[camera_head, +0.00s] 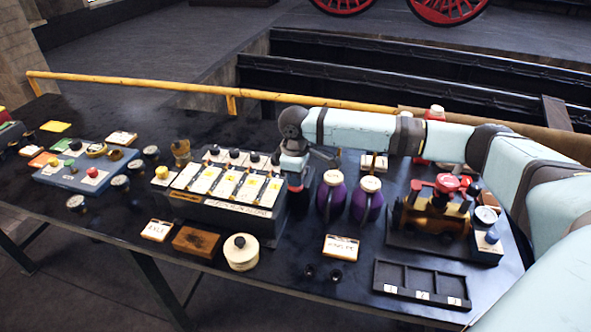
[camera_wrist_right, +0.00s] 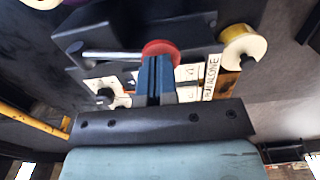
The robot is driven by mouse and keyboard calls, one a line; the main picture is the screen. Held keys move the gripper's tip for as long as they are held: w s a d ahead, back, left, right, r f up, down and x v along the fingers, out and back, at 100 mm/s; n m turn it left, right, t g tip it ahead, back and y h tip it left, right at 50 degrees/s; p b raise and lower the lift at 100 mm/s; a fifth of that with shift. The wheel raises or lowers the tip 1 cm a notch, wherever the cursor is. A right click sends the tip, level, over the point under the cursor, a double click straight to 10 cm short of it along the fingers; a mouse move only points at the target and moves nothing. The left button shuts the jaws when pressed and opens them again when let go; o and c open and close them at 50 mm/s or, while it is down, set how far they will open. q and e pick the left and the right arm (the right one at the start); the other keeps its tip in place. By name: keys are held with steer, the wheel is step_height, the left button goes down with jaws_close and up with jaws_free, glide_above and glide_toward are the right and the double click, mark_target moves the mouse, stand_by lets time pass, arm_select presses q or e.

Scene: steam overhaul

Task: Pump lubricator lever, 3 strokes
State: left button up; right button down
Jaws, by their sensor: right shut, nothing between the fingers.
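The lubricator looks to be the dark box (camera_head: 228,212) with a row of pale labelled tops and black knobs, left of the middle of the bench. In the right wrist view, a metal lever rod (camera_wrist_right: 110,54) with a red round knob (camera_wrist_right: 160,47) lies across its dark housing (camera_wrist_right: 180,36). My right gripper (camera_head: 293,180) is at the box's right end, and its fingers hide the lever in the head view. In the wrist view the right gripper (camera_wrist_right: 155,66) is shut and empty, its tips over the red knob; contact cannot be told. My left gripper is out of view.
Two purple cans (camera_head: 367,200) stand just right of the gripper. A cream pot (camera_head: 240,252) and a brown block (camera_head: 196,242) sit in front of the box. A brass engine model (camera_head: 433,215) and a dark tray (camera_head: 420,284) are farther right. A yellow rail (camera_head: 150,83) runs behind.

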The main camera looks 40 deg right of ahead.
mark_target(294, 190)
stand_by(0.3)
steer(key=shift+s+a+f+p, duration=0.15)
steer(key=shift+f+p, duration=0.05)
steer(key=shift+p, duration=0.25)
steer(key=f+p, duration=0.1)
steer(key=f+t+h+p, duration=0.1)
steer(key=s+a+f+t+h+p, duration=0.1)
steer(key=shift+f, duration=0.75)
steer(key=shift+s, duration=0.1)
